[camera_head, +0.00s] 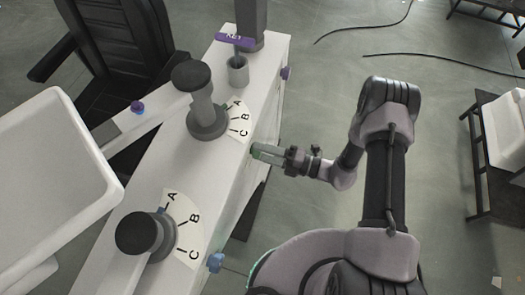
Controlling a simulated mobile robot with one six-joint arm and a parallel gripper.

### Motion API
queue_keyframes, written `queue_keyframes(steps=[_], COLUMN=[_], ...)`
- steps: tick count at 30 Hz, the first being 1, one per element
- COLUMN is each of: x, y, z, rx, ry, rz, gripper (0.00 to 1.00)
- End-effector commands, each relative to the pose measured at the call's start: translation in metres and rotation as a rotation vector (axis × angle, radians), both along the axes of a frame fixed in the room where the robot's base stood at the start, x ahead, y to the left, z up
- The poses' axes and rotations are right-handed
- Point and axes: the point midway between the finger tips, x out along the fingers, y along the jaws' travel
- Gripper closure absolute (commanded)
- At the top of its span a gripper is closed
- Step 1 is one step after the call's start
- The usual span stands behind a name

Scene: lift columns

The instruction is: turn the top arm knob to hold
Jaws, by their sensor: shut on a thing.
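My gripper (268,153) reaches in from the right to the right-hand side of the white column (258,105). Its fingers are shut on a small green knob-like piece (256,150) at the column's edge. The fingers cover most of this piece, so its turned position cannot be read. A purple knob (287,73) sits farther back on the same side. A blue knob (215,262) sits nearer the front on that side. Another purple knob (137,107) is on a white arm to the left. No "hold" marking can be read.
Two dark grey levers, far (205,115) and near (145,234), stand by dials lettered A, B and C. A purple key tag (234,40) stands in a grey cup (238,72). A white tray (60,165) and black chair (110,50) are left. Cables (410,57) lie on the floor.

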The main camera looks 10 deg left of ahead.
Motion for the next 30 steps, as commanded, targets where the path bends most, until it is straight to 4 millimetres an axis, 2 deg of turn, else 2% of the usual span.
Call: queue_keyframes(steps=[12,13,15,30], x=[-0.0007,-0.0007,-0.0005,0.0003], y=[0.0,0.0,-0.0001,-0.0032], z=[-0.0006,-0.0006,-0.0005,0.0004], rx=[-0.001,-0.001,0.0,0.0], ry=[0.006,0.006,0.006,0.005], rz=[0.001,0.001,0.001,-0.002], gripper=[0.92,0.45,0.32,0.31])
